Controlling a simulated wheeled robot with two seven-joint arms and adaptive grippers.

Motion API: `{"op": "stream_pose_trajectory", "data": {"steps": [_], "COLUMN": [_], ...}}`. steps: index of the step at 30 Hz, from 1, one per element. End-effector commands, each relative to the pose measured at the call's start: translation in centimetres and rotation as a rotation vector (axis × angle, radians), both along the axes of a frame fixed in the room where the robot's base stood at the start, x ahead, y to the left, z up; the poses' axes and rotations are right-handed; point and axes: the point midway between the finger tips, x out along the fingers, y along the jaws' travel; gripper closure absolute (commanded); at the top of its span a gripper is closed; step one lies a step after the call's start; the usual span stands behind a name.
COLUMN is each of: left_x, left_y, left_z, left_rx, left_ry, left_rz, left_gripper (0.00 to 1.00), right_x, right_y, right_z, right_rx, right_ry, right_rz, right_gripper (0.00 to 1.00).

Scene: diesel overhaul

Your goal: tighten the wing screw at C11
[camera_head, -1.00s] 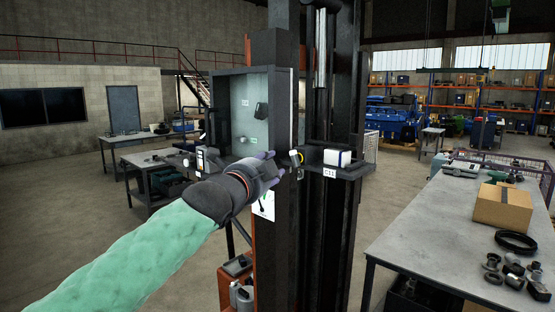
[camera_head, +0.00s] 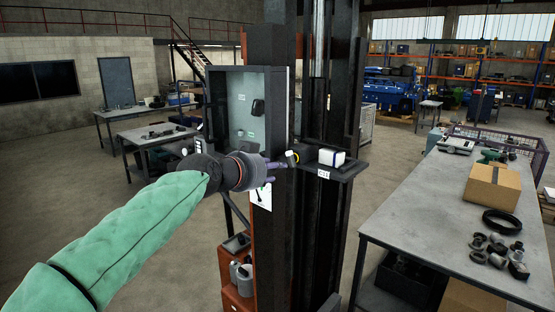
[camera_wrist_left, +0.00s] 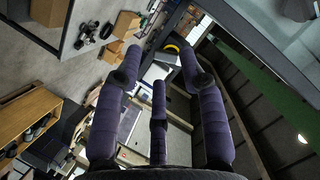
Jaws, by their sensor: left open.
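The plate marked C11 (camera_head: 323,174) is on the front edge of a dark bracket (camera_head: 345,172) on the black column. A small pale fitting with a yellow part (camera_head: 292,158) sits at the bracket's left end; I cannot tell for sure that it is the wing screw. My left gripper (camera_head: 277,171) is just left of this fitting, apparently apart from it. In the left wrist view the three purple fingers (camera_wrist_left: 160,58) are spread and empty, with a yellow ring (camera_wrist_left: 173,48) beyond their tips. My right gripper is not in view.
A white block (camera_head: 331,157) sits on the bracket. An open grey cabinet (camera_head: 230,75) hangs on the column's left. On the right, a grey workbench (camera_head: 425,215) carries a cardboard box (camera_head: 492,187), a black ring (camera_head: 502,222) and several metal parts.

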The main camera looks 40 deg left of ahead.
Motion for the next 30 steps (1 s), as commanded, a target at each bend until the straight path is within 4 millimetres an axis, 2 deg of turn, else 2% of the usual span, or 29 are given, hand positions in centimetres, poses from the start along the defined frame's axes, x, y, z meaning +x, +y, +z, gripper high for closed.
{"op": "stream_pose_trajectory", "data": {"steps": [6,10,18,24,30], "left_x": [0.4,0.8,1.4,2.7,2.8], "left_y": [0.1,0.2,0.0,-0.3,-0.2], "left_z": [0.3,-0.4,-0.2,0.1,0.1], "left_rx": [-0.242,-0.492,-0.901,-0.933,-0.929], "left_ry": [0.019,0.039,0.071,0.073,0.072], "left_rz": [0.003,0.002,0.002,-0.002,0.0], "left_gripper": [0.6,0.6,0.6,0.6,0.6], "right_x": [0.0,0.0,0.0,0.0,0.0], "right_y": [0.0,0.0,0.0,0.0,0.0], "right_z": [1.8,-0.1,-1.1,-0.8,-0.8], "right_rx": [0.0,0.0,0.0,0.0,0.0], "right_ry": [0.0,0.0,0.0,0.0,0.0], "right_rz": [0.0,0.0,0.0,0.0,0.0], "right_gripper": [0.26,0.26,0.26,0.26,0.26]}}
